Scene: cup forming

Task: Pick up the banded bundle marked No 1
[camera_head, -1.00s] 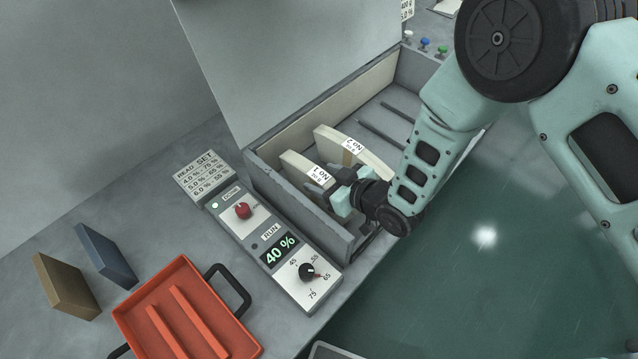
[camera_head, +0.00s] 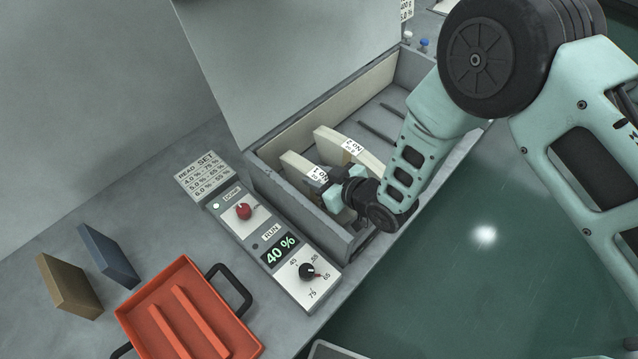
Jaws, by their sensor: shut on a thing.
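The bundle marked No 1 (camera_head: 297,160) is a cream block with a white label band. It stands on edge in the open grey box (camera_head: 345,245), toward its near left end. My gripper (camera_head: 328,182) is at the label end of this bundle and shut on it. The fingers cover part of the label and the lower part of the bundle. A second cream bundle, marked No 2 (camera_head: 330,137), stands just behind it, apart from my fingers.
A control panel (camera_head: 262,232) reading 40 % lies along the box's front left. An orange tray (camera_head: 228,325) with ribs is at the lower left. A blue block (camera_head: 108,255) and a brown block (camera_head: 68,286) stand left of it. The raised lid (camera_head: 290,60) is behind the box.

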